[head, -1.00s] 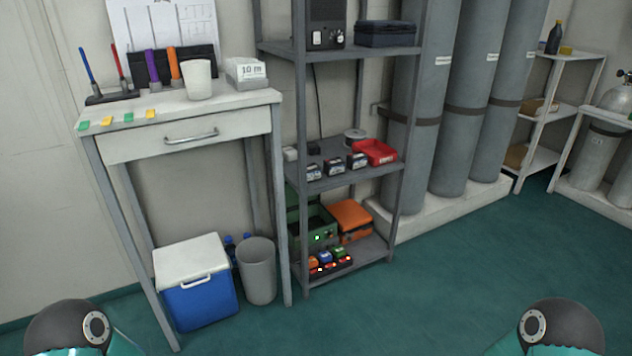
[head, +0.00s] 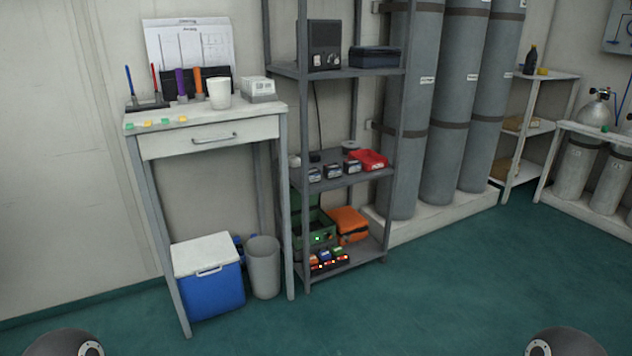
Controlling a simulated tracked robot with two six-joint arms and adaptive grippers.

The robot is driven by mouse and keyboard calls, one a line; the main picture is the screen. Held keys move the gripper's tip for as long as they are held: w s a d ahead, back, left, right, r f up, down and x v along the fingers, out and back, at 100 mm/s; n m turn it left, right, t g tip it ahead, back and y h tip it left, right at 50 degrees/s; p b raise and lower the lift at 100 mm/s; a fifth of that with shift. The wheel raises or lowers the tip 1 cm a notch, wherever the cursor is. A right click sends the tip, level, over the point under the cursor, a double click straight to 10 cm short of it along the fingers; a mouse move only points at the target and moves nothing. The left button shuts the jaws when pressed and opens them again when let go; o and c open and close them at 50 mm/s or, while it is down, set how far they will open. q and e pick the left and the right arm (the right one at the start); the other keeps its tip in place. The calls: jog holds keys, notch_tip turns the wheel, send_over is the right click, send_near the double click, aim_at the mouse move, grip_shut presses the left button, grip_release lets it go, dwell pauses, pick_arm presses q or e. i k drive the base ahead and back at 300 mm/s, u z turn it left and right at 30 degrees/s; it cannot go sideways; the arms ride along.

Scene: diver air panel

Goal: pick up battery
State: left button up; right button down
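On the bottom shelf of the grey rack (head: 303,200), a low dark charger-like block (head: 331,266) with red lights holds small coloured blocks that look like batteries: an orange one (head: 313,260), a blue one (head: 325,256) and a green one (head: 338,251). On the middle shelf stand three small dark boxes with pale labels, the left (head: 314,174), middle (head: 333,171) and right (head: 353,167); they may also be batteries, but are too small to tell. Neither gripper is in view. Only rounded parts of my arms show at the bottom corners.
A green open case (head: 313,232) and an orange case (head: 348,224) sit behind the charger. A red tray (head: 370,160) is on the middle shelf. A white table (head: 208,138), blue cooler (head: 212,286) and grey bin (head: 263,268) stand left. The green floor (head: 430,290) in front is clear.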

aim_at(315, 174)
jog(key=z, duration=0.15)
jog(key=i, duration=0.9)
jog(key=u, duration=0.05)
